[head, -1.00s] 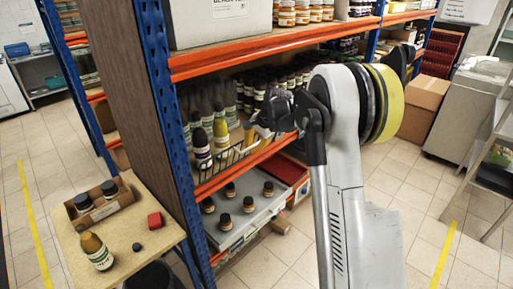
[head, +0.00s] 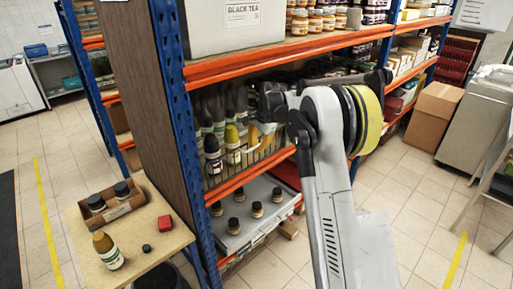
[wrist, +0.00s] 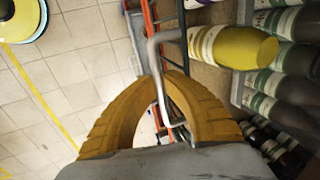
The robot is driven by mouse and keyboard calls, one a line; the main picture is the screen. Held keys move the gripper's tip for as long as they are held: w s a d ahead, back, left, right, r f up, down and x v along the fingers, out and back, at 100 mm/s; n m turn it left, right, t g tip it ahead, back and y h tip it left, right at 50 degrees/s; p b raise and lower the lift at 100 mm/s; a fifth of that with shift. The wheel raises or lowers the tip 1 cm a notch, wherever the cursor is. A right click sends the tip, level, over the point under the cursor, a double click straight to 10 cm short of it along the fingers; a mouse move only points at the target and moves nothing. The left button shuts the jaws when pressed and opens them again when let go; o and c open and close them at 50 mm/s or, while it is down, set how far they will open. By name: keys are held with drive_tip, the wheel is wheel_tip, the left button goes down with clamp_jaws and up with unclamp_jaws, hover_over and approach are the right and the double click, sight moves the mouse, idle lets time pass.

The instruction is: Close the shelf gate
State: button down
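The shelf gate (head: 240,166) is a dark wire rail at the front of the middle shelf, before several bottles with black or yellow caps. In the wrist view, a grey bent metal bar (wrist: 153,52), seemingly part of the gate, runs down between my yellow fingers. My gripper (wrist: 163,80) has its fingertips brought together around this bar. In the head view my gripper (head: 266,138) is at the shelf front, and my arm hides the gate's right part.
The blue shelf post (head: 186,150) and orange beams (head: 270,62) frame the bay. A small table (head: 150,225) at lower left holds a jar box, a bottle and a red block.

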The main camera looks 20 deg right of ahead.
drive_tip(key=c, duration=1.8)
unclamp_jaws()
drive_tip(key=shift+w+a, duration=0.1)
drive_tip(key=shift+w, duration=0.05)
drive_tip(key=v, duration=1.2)
